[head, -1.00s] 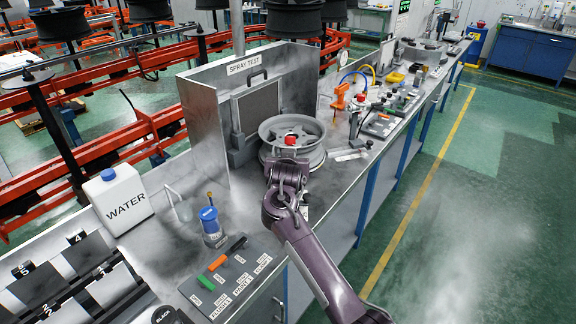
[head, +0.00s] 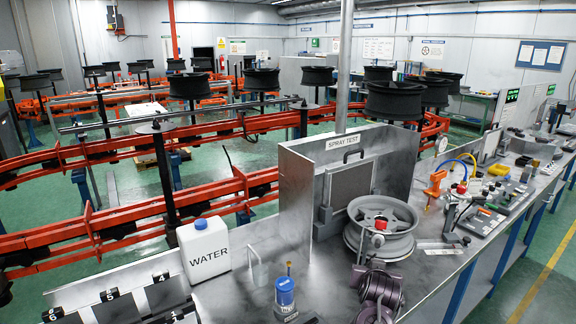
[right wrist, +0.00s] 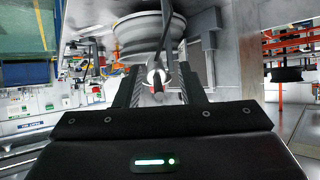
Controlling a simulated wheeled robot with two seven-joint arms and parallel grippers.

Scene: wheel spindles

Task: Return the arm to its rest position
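My right arm's purple links (head: 380,287) show at the bottom of the head view, in front of the silver wheel (head: 400,243). In that view my right gripper cannot be made out. In the right wrist view my right gripper (right wrist: 158,88) has its two dark fingers apart, one on each side. The wheel (right wrist: 135,38) is above the fingers in that view. My left arm and gripper are not in view.
The wheel, with a red cap (head: 380,225) at its hub, stands before the spray test booth (head: 301,195). A white water jug (head: 204,250) and a blue-topped bottle (head: 285,291) stand to the left. Orange tool (head: 434,184) and small items crowd the bench at right.

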